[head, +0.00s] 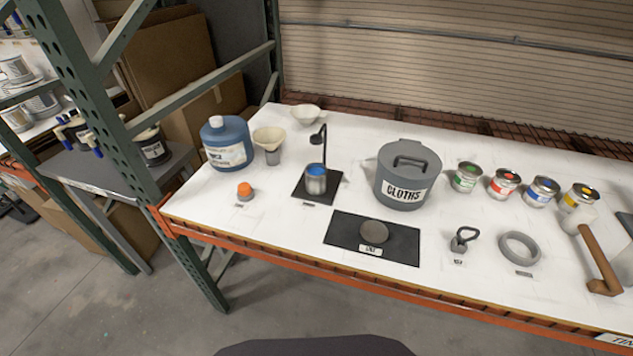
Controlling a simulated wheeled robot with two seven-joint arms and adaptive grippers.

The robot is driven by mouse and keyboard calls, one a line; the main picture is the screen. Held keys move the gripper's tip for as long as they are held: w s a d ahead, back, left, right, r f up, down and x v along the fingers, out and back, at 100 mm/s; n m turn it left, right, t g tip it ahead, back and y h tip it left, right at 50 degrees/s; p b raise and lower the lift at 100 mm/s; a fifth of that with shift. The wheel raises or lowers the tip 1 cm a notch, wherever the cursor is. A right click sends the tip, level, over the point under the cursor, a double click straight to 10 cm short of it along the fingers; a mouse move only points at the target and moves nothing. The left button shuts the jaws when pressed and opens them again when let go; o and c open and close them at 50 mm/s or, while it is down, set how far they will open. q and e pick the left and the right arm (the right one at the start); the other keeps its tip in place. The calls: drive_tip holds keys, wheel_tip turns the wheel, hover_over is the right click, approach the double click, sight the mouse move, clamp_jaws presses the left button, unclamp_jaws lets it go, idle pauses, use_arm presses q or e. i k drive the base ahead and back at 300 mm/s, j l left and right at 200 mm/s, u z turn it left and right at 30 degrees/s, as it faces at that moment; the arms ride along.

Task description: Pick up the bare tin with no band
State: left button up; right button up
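A metallic tin (316,181) with a blue top surface and no visible coloured band stands upright on a small black stand (328,192), beside a thin black post with a bent head. Several tins with coloured bands stand in a row at the right: a green one (466,178), a red one (503,184), a blue one (541,192) and a yellow one (579,198). Neither of my grippers shows in the head view.
A lidded grey cloths bin (400,195) stands between the metallic tin and the banded row. A blue jug (226,145) and a funnel (268,138) stand left. A black mat (345,232) with a round grey disc, a grey ring (518,248) and a wooden handle (599,257) lie nearer the front.

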sight(315, 173)
drive_tip(key=k+l, duration=0.1)
drive_tip(key=l, duration=0.4)
drive_tip(key=k+l, duration=0.1)
drive_tip(key=l, duration=0.35)
drive_tip(key=k+l, duration=0.1)
drive_tip(key=l, duration=0.4)
drive_tip(key=k+l, duration=0.1)
drive_tip(key=l, duration=0.35)
drive_tip(key=k+l, duration=0.1)
drive_tip(key=l, duration=0.4)
drive_tip(key=k+l+u, duration=0.1)
drive_tip(key=l, duration=0.35)
